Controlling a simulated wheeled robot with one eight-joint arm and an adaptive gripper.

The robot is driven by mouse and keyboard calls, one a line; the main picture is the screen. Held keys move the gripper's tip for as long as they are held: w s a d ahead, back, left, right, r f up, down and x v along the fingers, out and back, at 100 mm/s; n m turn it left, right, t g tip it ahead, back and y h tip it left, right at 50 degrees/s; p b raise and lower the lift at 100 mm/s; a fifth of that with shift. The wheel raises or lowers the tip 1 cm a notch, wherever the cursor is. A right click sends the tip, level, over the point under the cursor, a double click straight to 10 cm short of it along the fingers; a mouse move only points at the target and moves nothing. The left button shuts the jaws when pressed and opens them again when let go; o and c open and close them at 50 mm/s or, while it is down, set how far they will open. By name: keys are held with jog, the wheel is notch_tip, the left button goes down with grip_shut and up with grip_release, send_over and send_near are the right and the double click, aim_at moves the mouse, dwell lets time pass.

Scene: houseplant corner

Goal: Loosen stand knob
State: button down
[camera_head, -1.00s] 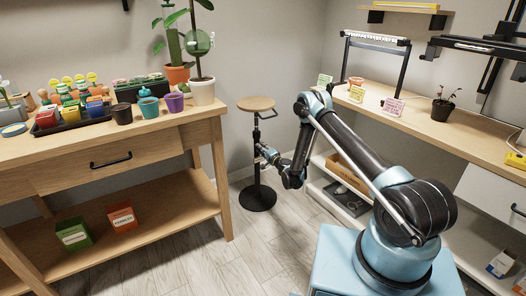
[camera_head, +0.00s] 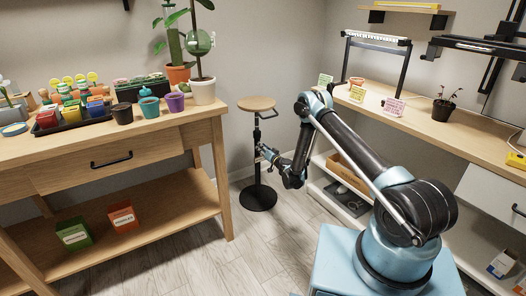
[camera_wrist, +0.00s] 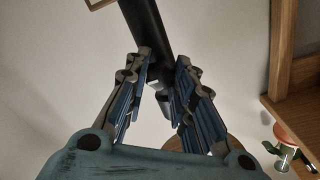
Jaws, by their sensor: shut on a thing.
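The stand has a round wooden top (camera_head: 256,103), a black post and a round black base (camera_head: 257,197). It stands upright on the floor in the gap to the right of the wooden bench. My gripper (camera_head: 262,149) is at the post, partway below the top. In the wrist view the black post (camera_wrist: 146,28) runs from the top edge toward the fingertips. A small dark knob (camera_wrist: 163,98) sits between the fingers of my gripper (camera_wrist: 162,80), which are shut on it. The knob is mostly hidden by the gripper in the head view.
The wooden bench (camera_head: 195,137) with potted plants stands left of the stand. A desk (camera_head: 420,122) with open shelves below is on the right. The wall is close behind the stand. Clear floor (camera_head: 225,255) lies in front.

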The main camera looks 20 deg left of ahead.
jog(key=shift+n, duration=0.4)
jog(key=c, duration=1.3)
grip_release()
jog(key=shift+c, duration=0.2)
notch_tip(320, 180, up, 10)
jog(key=shift+w, duration=0.1)
